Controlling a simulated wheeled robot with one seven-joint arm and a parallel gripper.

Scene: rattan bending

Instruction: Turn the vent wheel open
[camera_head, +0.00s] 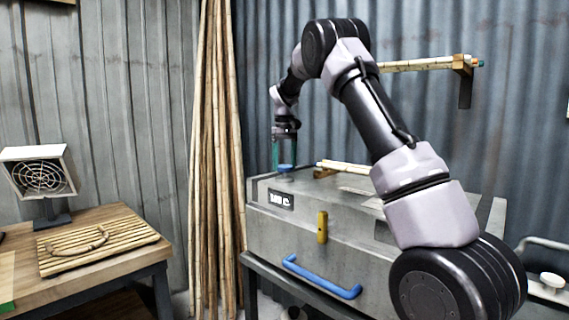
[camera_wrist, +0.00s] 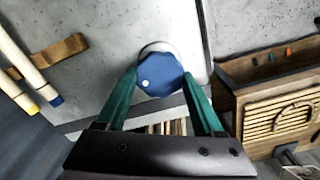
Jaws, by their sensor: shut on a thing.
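The vent wheel (camera_head: 286,168) is a small blue knob on the top left of the grey steam box (camera_head: 340,235). It also shows in the wrist view as a round blue cap with a white dot (camera_wrist: 160,75). My gripper (camera_head: 286,157) points straight down over it. In the wrist view the two green fingers of my gripper (camera_wrist: 161,82) stand on either side of the wheel and are shut on it. The white dot sits left of the wheel's middle. The wheel's base is partly hidden.
A blue handle (camera_head: 322,278) and a yellow latch (camera_head: 322,227) are on the box front. Rattan poles (camera_head: 343,167) lie on the box top. Tall poles (camera_head: 213,150) lean left of it. A wooden table (camera_head: 100,255) with a slatted board stands at left.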

